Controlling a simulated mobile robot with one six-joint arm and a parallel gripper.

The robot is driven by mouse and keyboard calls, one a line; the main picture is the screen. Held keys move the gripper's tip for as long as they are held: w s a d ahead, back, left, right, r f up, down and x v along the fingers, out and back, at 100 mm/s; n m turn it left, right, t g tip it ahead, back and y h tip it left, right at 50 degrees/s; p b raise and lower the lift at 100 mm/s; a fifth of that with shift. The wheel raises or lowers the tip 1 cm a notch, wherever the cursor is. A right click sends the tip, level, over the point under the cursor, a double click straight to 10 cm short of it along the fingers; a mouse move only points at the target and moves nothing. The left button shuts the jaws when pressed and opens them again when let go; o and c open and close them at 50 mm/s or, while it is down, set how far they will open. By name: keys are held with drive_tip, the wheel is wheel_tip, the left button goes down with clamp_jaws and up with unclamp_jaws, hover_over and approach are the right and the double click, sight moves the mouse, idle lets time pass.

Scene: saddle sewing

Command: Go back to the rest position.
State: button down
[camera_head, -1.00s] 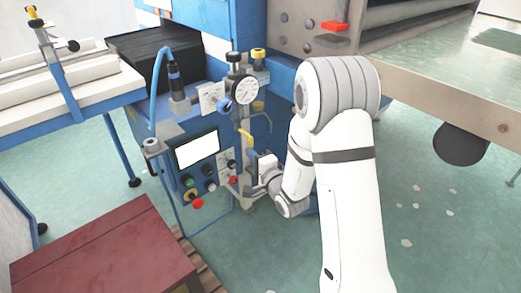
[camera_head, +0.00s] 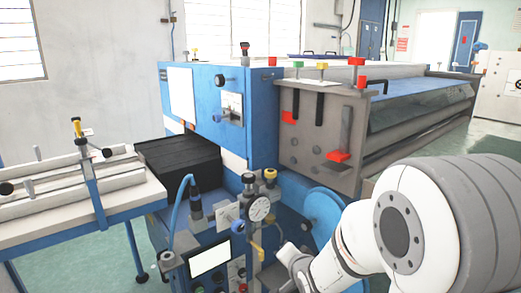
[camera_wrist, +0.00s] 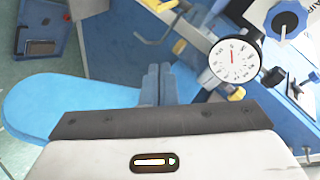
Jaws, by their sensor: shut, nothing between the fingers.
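The same gauge shows in the camera_head view (camera_head: 259,209). There my white arm fills the lower right, its forearm reaching left toward the machine front, and the fingers cannot be made out. I see no contact between the fingers and the machine in the wrist view.
A grey block with red levers (camera_head: 318,130) is above and left of my arm. A blue disc (camera_head: 322,208) is close to my forearm. A white-topped side table (camera_head: 140,195) stands at left.

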drive_tip(key=s+d+r+n+g+h+p, duration=0.1)
drive_tip(key=s+d+r+n+g+p, duration=0.3)
drive_tip(key=s+r+p, duration=0.4)
drive_tip(key=s+d+r+n+g+h+p, duration=0.1)
drive_tip(key=s+d+r+n+g+p, duration=0.2)
drive_tip(key=s+r+p, duration=0.4)
drive_tip(key=s+r+n+g, duration=0.1)
drive_tip(key=s+r+g, duration=0.1)
drive_tip(key=s+r, duration=0.6)
drive_tip(key=shift+s+d+h+p, duration=0.35)
drive_tip(key=shift+s+h, duration=0.05)
drive_tip(key=shift+s, duration=0.35)
drive_tip(key=shift+r, duration=0.1)
